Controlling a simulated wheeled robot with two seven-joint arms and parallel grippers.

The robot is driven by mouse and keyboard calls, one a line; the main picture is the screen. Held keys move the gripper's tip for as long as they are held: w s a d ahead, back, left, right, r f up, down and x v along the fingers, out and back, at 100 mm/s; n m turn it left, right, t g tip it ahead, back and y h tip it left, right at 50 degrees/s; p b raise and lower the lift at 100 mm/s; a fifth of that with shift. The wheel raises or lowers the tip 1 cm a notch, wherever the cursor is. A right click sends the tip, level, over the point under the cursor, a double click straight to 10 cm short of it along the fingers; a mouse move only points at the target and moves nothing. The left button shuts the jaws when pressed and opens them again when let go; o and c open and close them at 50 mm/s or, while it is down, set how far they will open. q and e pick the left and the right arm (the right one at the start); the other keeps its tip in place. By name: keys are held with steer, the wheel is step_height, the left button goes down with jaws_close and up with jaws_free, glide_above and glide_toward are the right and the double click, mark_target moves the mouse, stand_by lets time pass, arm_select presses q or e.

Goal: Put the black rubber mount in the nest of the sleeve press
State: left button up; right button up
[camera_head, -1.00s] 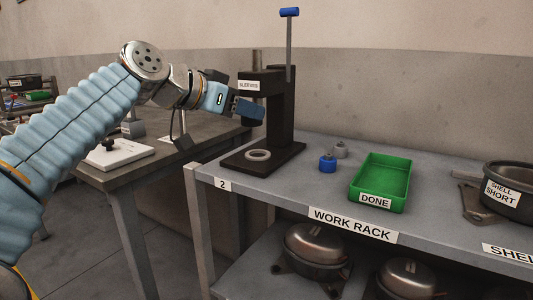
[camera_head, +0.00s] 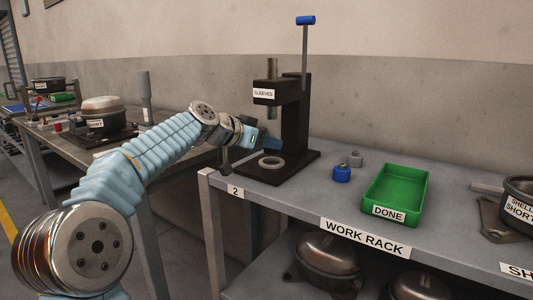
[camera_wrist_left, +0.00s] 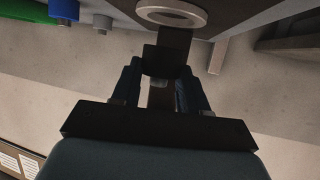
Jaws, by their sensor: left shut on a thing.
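The sleeve press (camera_head: 293,125) is a black stand labelled SLEEVES with a blue-ended lever. Its nest, a pale ring (camera_head: 272,162), lies on the press base; it also shows at the top of the left wrist view (camera_wrist_left: 172,13). My left gripper (camera_head: 268,143) is just above the ring, in front of the press column. In the left wrist view it is shut on a dark block, the black rubber mount (camera_wrist_left: 164,60), apart from the ring. In the head view the mount is hard to tell from the dark fingers. My right gripper is not in view.
A blue mount (camera_head: 342,174) and a grey mount (camera_head: 355,159) stand on the work rack (camera_head: 300,207), right of the press. Beyond them are a green DONE tray (camera_head: 402,211) and a dark shell (camera_head: 520,196). A side table (camera_head: 170,150) stands at left.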

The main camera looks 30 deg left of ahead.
mark_target(265, 151)
arm_select(q)
step_height(265, 151, down, 3)
steer(key=shift+w+f, duration=0.1)
steer(key=shift+f, duration=0.05)
steer(key=shift+b, duration=0.3)
steer(key=shift+f, duration=0.2)
steer(key=o, duration=1.1)
steer(key=shift+c, duration=0.2)
steer(key=shift+r, duration=0.1)
steer(key=shift+r, duration=0.25)
steer(key=b+v, duration=0.2)
steer(key=v, duration=1)
